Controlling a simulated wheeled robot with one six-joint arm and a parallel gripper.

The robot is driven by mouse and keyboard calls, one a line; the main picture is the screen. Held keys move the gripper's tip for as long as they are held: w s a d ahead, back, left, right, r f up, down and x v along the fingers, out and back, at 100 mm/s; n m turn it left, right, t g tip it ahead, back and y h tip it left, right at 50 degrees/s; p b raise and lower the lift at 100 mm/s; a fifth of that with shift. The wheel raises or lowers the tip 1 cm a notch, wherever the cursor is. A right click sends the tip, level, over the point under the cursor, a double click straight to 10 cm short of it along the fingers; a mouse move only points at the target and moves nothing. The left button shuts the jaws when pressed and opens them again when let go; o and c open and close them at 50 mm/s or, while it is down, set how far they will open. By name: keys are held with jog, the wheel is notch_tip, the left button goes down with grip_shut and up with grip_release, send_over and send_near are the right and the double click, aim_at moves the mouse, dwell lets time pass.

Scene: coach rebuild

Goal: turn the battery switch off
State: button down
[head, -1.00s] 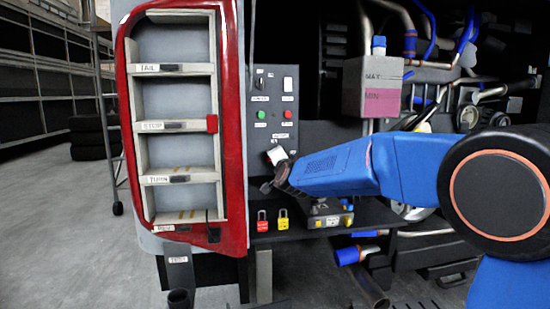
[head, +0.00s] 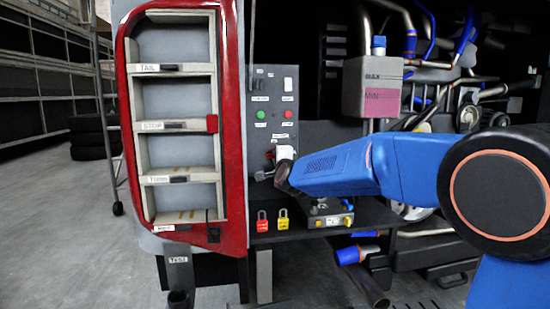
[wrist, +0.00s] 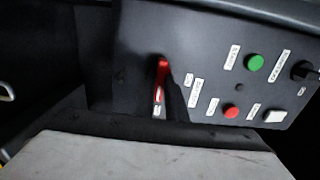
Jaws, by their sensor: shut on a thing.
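The battery switch shows in the wrist view as a red handle (wrist: 162,72) on the dark control panel, left of the buttons. In the head view only a small red part of the switch (head: 270,154) shows low on the panel, beside my gripper. My gripper (head: 265,175) is at the panel's lower part, shut on the red handle. The wrist and a white part next to it hide most of the contact. The handle's exact angle against its labels is hard to read.
The control panel (head: 259,82) carries a green button (head: 261,114) and a red button (head: 288,114). A red padlock (head: 263,226) and a yellow padlock (head: 283,224) hang below. A red-framed lamp housing (head: 130,130) stands close on the left. A pink-filled tank (head: 371,98) is at the right.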

jog(key=c, duration=1.6)
grip_release()
jog(key=shift+s, duration=0.1)
jog(key=shift+v, duration=4.4)
jog(key=shift+s, duration=0.1)
